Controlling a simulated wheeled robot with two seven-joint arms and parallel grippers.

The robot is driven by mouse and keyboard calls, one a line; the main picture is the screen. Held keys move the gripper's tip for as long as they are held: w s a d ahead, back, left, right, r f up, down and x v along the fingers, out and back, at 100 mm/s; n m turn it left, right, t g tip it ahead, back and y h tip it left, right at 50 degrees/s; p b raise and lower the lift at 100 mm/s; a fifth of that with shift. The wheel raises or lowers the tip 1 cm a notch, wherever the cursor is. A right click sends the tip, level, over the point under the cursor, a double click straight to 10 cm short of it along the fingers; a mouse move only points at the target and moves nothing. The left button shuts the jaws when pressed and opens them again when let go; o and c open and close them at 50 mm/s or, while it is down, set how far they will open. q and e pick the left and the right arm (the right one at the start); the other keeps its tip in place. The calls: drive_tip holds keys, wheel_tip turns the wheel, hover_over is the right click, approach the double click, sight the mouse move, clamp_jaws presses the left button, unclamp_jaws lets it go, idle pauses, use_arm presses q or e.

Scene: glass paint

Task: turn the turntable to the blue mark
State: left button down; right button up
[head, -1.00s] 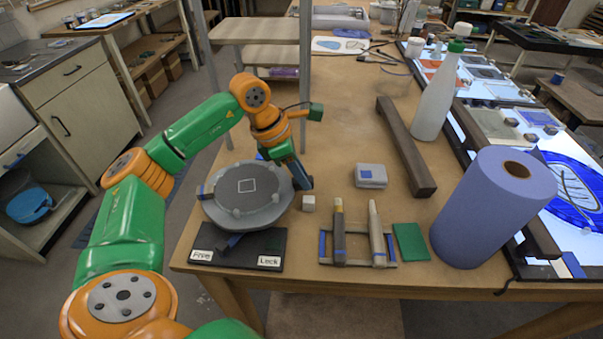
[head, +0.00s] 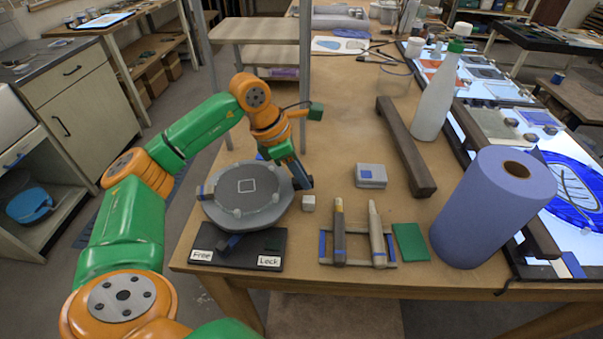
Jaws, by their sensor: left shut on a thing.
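The turntable (head: 230,205) is a round grey disc with a darker centre and a white square outline, near the table's left edge. My left gripper (head: 301,180) points down at the disc's right edge and is shut there; the gripped part is hidden by the fingers. My right gripper is out of view.
A small pale cube (head: 309,203) stands close right of the gripper. Further right are a grey block with a blue square (head: 371,175), a rack with two tools (head: 356,255), a green tile (head: 410,242) and a large blue roll (head: 490,210).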

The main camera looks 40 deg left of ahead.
use_arm(q)
drive_tip(key=shift+w+a, duration=0.1)
drive_tip(key=shift+w+a+n+t+y, duration=0.2)
drive_tip(key=shift+w+a+n, duration=0.25)
drive_tip(key=shift+n, duration=0.25)
drive_tip(key=shift+w+a+n+t+y, duration=0.2)
drive_tip(key=shift+w+a+n, duration=0.1)
drive_tip(key=shift+a+n, duration=0.3)
drive_tip(key=shift+w+a+n+y, duration=0.3)
drive_tip(key=shift+w+a+n, duration=0.1)
drive_tip(key=shift+a+n, duration=0.5)
drive_tip(key=shift+w+a+n+t+y+p, duration=0.15)
drive_tip(key=shift+a+n+y, duration=0.05)
drive_tip(key=shift+a+n, duration=0.4)
drive_tip(key=shift+w+a+n+t+y+p, duration=0.2)
drive_tip(key=shift+a+n, duration=0.25)
drive_tip(key=shift+n, duration=0.25)
drive_tip(key=shift+a+n+y, duration=0.4)
drive_tip(key=shift+a+n, duration=0.55)
drive_tip(key=shift+n, duration=0.05)
drive_tip(key=shift+s+a+n+y, duration=0.2)
drive_tip(key=shift+a+n+y, duration=0.4)
drive_tip(key=shift+a+n, duration=0.8)
drive_tip(key=shift+s+a+n+y, duration=0.25)
drive_tip(key=shift+s+a+n, duration=0.05)
drive_tip(key=shift+a+n, duration=0.45)
drive_tip(key=shift+s+a+n+y, duration=0.25)
drive_tip(key=shift+a+n, duration=0.4)
drive_tip(key=shift+n, duration=0.1)
drive_tip(key=shift+s+a, duration=0.1)
